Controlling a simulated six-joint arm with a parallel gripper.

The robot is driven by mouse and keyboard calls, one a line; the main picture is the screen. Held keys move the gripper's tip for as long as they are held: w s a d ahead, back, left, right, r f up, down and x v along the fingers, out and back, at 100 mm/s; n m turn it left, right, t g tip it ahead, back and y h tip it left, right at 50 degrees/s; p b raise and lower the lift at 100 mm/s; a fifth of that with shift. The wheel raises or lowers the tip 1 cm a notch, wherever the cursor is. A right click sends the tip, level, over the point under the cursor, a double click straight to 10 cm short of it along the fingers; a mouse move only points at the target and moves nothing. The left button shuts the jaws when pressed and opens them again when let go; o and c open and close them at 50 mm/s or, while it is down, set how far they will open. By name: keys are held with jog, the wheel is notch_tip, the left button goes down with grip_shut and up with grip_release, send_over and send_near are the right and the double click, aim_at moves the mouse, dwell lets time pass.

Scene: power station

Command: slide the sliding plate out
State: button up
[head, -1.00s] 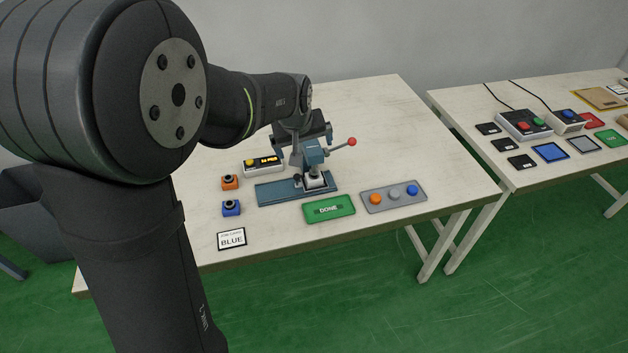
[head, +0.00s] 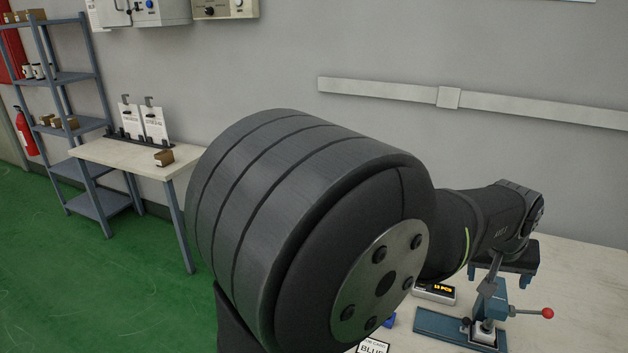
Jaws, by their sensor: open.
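The small blue-grey press (head: 490,303) with a red-ball lever (head: 547,313) stands on the table at the lower right of the head view. A flat blue plate (head: 437,328) reaches out to the left from under it; I cannot tell how much of this is the sliding plate and how much the base. A light block (head: 484,333) sits at the foot of the press, with a small dark knob beside it.
My arm covers the middle of the view and part of the table. A card reading BLUE (head: 373,347) and a display box (head: 434,292) lie left of the press. A side table (head: 110,152) with two upright cards and a blue shelf rack (head: 75,125) stand at left.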

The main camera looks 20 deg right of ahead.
jog(key=c, duration=1.1)
jog(key=shift+f, duration=0.25)
jog(key=c, duration=0.3)
jog(key=shift+w+d+f+m, duration=0.1)
jog(key=shift+w+f+m, duration=0.1)
jog(key=shift+f+m, duration=0.2)
grip_shut()
jog(key=w+d+f+m+g+h, duration=0.1)
jog(key=w+d+f+m+g, duration=0.1)
jog(key=w+f+m, duration=0.3)
jog(key=w+d+f+m+g+h, duration=0.1)
jog(key=w+f+m+g, duration=0.3)
jog(key=f+m, duration=0.5)
jog(key=shift+w+d+f+m+h, duration=0.3)
jog(key=shift+w+d+f+h, duration=0.25)
jog(key=shift+f, duration=1)
jog(key=shift+a, duration=0.1)
